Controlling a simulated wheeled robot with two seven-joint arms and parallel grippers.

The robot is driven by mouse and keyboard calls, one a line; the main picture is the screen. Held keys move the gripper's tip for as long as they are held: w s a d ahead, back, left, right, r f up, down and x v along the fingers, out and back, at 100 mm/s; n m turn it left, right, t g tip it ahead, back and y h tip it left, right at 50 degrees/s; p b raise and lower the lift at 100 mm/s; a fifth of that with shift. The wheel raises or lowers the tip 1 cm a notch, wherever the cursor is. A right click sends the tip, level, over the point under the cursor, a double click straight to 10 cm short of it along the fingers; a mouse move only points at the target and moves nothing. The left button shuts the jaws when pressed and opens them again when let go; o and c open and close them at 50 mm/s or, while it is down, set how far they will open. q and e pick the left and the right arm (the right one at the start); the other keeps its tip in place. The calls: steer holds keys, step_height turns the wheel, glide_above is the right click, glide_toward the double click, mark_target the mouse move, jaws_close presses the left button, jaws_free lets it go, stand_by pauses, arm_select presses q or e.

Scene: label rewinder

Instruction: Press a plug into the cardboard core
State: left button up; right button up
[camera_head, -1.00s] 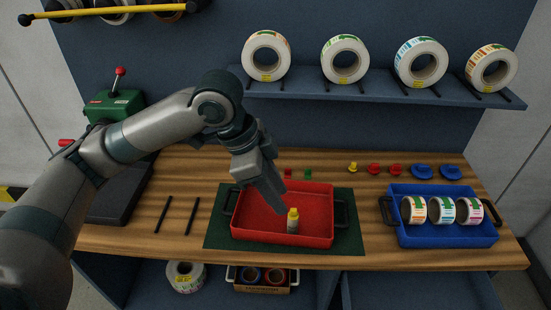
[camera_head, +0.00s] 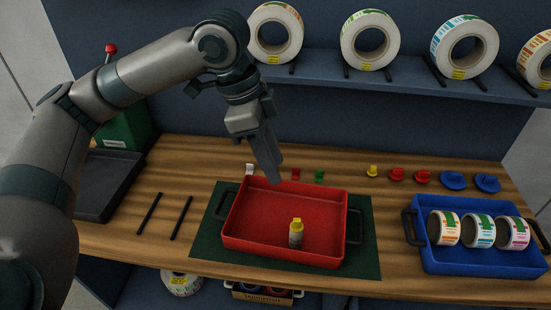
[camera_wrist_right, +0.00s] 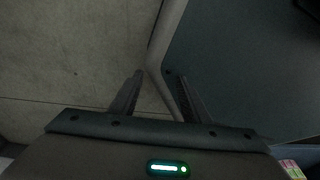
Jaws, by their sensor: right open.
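My left gripper (camera_head: 270,172) hangs pointing down over the back edge of the red tray (camera_head: 284,254). No object shows in its jaws, and its fingers overlap, so the gap is unclear. A small upright item with a yellow top (camera_head: 296,234) stands in the tray. Flanged plug-like pieces lie along the back of the bench: a yellow one (camera_head: 372,171), two red ones (camera_head: 396,174) and two blue ones (camera_head: 452,180). Label rolls with round central holes (camera_head: 370,41) stand on the shelf. My right gripper (camera_wrist_right: 157,88) is open and empty in the right wrist view.
A blue tray (camera_head: 470,266) at right holds three small label rolls (camera_head: 481,231). Small white (camera_head: 249,169), red (camera_head: 295,174) and green (camera_head: 319,175) pieces sit behind the red tray. A green machine with a red knob (camera_head: 111,48) stands at left. Two black rods (camera_head: 150,212) lie on the bench.

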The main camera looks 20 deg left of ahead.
arm_select(q)
steer(key=p, duration=0.1)
glide_toward(296, 219)
steer(key=f, duration=0.1)
steer(key=x, duration=0.4)
steer(key=p+x, duration=0.1)
steer(key=x, duration=0.2)
steer(key=shift+d+f, duration=0.3)
arm_select(e)
steer(key=shift+g, duration=0.5)
steer(key=s, duration=0.1)
steer(key=s+d+r, duration=0.1)
steer(key=s, duration=0.2)
steer(key=shift+d+r, duration=0.15)
steer(key=shift+d, duration=0.05)
arm_select(q)
jaws_close()
steer(key=shift+f, duration=0.15)
arm_select(e)
steer(key=shift+a, duration=0.1)
arm_select(q)
jaws_free()
